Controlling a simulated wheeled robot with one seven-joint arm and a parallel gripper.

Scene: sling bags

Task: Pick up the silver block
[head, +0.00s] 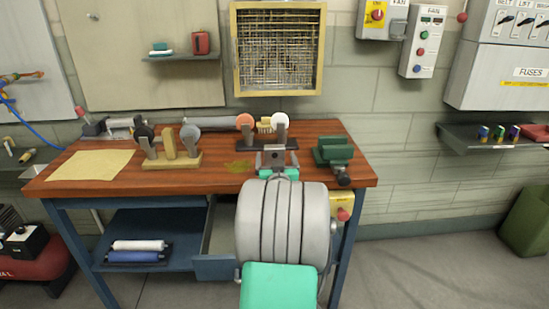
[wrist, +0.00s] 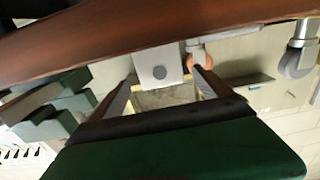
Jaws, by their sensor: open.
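My gripper (wrist: 164,77) is open. Its two dark fingers point at the block, with their tips near its left and right sides. I cannot tell whether they touch it or how far the block reaches between them. In the head view my gripper (head: 273,156) is over the front right part of the workbench (head: 225,178). The block is mostly hidden there by my gripper and arm.
A dark green stepped piece (head: 333,150) is close on the right of my gripper. A wooden stand (head: 172,158) is left. Some bare wood lies between.

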